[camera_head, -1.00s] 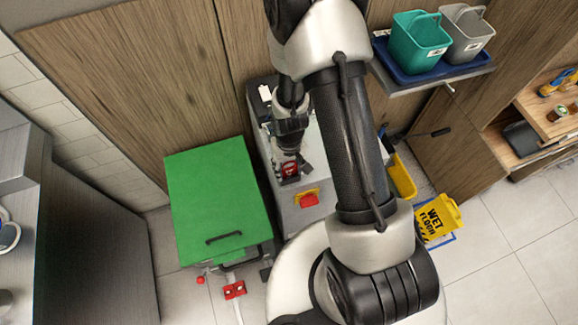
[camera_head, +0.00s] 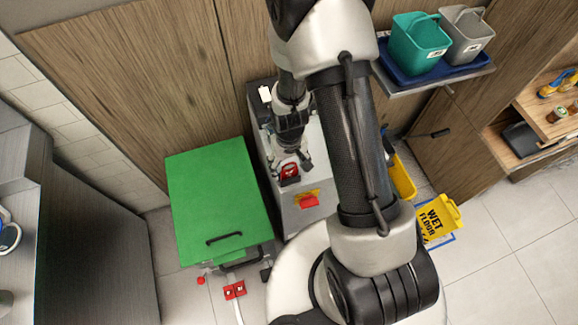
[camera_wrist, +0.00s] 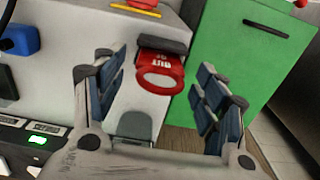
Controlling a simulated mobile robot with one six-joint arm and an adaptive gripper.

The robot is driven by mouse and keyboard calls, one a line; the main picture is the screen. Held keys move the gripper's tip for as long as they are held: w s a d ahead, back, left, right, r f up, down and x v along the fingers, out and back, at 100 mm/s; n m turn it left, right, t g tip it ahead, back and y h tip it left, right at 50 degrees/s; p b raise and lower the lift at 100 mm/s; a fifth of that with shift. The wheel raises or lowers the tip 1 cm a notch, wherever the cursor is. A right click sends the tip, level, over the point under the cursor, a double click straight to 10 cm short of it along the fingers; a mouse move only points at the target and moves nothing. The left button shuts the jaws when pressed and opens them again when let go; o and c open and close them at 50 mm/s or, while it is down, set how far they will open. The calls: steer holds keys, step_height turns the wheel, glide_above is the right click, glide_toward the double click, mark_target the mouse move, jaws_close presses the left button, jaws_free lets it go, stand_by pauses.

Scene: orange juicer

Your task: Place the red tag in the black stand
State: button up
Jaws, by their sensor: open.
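The red tag (camera_wrist: 160,72), with white lettering and a ring-shaped end, sits with its lettered end at the black stand (camera_wrist: 165,44), its ring toward me. In the head view the tag (camera_head: 289,169) and the dark stand (camera_head: 290,181) are on top of the grey cabinet. The tag looks seated in the stand, though its inserted edge is hidden. My gripper (camera_wrist: 163,92) is open, with its blue-padded fingers apart on either side of the tag and not touching it. In the head view my gripper (camera_head: 291,163) is just behind the tag.
A green box (camera_head: 218,195) stands left of the grey cabinet (camera_head: 304,222). A red button (camera_head: 308,201) on a yellow plate is in front of the stand. A shelf with buckets (camera_head: 417,43) and a yellow wet-floor sign (camera_head: 438,219) are at right.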

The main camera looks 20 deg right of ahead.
step_height(320, 180, up, 10)
steer(key=shift+r+p, duration=0.15)
steer(key=shift+p, duration=0.8)
steer(key=s+r+t, duration=0.2)
steer(key=s+r, duration=0.2)
steer(key=r, duration=0.7)
steer(key=s+r+t, duration=0.1)
steer(key=s+r, duration=0.2)
steer(key=r, duration=0.8)
steer(key=s+r+t, duration=0.1)
steer(key=s+r, duration=0.4)
steer(key=s, duration=0.3)
steer(key=shift+r+t, duration=0.3)
steer(key=shift+r, duration=0.05)
steer(key=shift+f, duration=0.1)
